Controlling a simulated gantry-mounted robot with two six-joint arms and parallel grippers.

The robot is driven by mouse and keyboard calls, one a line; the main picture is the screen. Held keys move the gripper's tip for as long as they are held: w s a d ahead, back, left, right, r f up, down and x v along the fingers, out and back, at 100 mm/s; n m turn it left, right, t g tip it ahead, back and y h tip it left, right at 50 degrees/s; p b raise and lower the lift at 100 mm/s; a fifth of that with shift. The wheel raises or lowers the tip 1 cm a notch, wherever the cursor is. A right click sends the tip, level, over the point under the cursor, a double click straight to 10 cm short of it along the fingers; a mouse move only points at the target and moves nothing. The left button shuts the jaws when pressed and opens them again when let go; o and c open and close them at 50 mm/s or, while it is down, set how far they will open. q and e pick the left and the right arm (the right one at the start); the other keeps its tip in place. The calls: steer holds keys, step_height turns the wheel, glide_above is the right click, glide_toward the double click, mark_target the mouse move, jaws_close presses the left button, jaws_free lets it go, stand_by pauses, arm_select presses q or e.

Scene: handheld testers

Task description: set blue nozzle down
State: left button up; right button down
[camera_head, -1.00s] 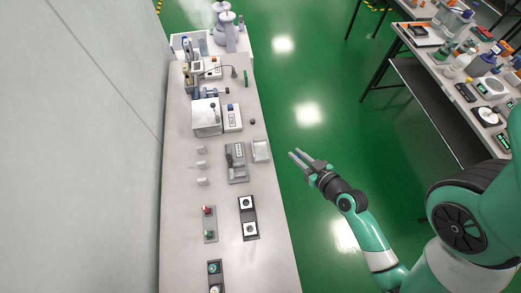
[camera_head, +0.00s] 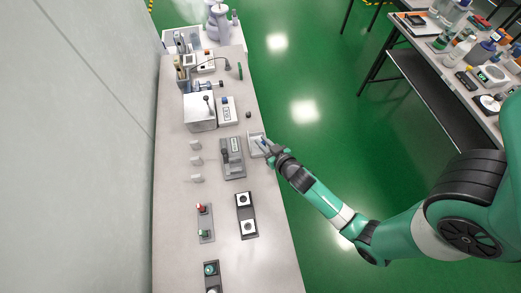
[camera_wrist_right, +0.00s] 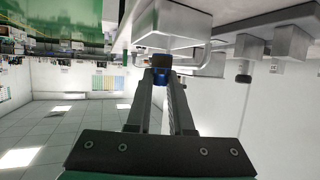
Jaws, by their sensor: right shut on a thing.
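My right gripper (camera_head: 265,146) is over the right edge of the long bench, at the small white tray (camera_head: 255,139). In the right wrist view my right gripper (camera_wrist_right: 161,82) has its fingertips closed on the small blue nozzle (camera_wrist_right: 161,77), with a dark part beside it. The jaws cover much of the nozzle, and it is too small to make out clearly in the head view. A pale box-like body (camera_wrist_right: 168,25) is close beyond the fingertips in the wrist view. I cannot tell whether the nozzle touches anything below. My left gripper is not in view.
A grey device (camera_head: 232,158) stands just left of the tray. A white box with a lever (camera_head: 199,112) is farther back. A black holder with two white pads (camera_head: 247,215) and a red-and-green button plate (camera_head: 205,222) are nearer. Bare bench lies between them.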

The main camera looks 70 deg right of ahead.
mark_target(260, 151)
steer(key=shift+w+f, duration=0.15)
steer(key=f, duration=0.1)
steer(key=f+b, duration=0.2)
steer(key=shift+w+d+f, duration=0.1)
steer(key=shift+w+f, duration=0.2)
steer(key=shift+f, duration=0.1)
steer(key=shift+f+b, duration=0.15)
steer(key=shift+b, duration=0.25)
steer(key=c, duration=1.1)
jaws_free()
